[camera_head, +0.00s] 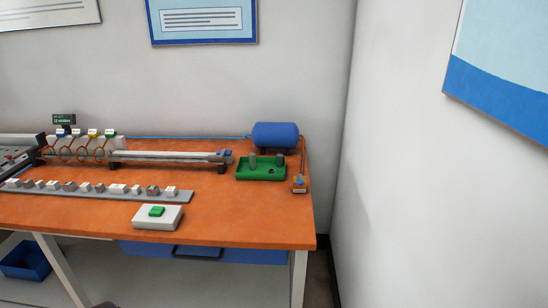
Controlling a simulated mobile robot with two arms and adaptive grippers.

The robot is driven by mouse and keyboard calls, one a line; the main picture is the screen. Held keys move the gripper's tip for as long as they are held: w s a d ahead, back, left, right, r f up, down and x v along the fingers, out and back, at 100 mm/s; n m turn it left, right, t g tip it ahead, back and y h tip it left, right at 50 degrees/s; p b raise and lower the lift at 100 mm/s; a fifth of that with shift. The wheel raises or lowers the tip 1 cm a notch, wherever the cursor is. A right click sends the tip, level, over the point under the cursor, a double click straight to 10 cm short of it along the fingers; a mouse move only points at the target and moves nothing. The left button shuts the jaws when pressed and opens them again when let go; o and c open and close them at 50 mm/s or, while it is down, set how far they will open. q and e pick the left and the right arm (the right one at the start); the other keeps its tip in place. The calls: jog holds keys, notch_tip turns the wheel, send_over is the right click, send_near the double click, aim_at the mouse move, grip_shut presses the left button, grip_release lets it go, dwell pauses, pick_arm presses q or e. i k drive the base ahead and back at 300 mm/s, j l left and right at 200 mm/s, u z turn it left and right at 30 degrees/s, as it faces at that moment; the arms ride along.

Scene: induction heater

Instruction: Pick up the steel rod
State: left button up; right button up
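A green tray (246,174) sits near the right end of the orange table. Short grey upright pieces stand in it, one at its left (252,161) and one at its right (280,160). They look like metal rods, but I cannot tell which is the steel rod. A long pale grey rail (165,155) lies to the left of the tray and ends at a small blue part. Neither gripper is in view.
A blue tank (275,135) stands behind the tray. Copper coils (85,151) are at the left back. A strip with several small blocks (97,191) and a green-button box (157,217) lie in front. A wall (420,180) rises at right.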

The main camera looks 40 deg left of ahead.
aim_at(252, 156)
jog(key=u, duration=1.5)
jog(key=i+j+u, duration=0.25)
jog(key=i, duration=0.15)
jog(key=i+j+u, duration=0.1)
jog(key=i+u, duration=0.15)
jog(key=i, duration=0.1)
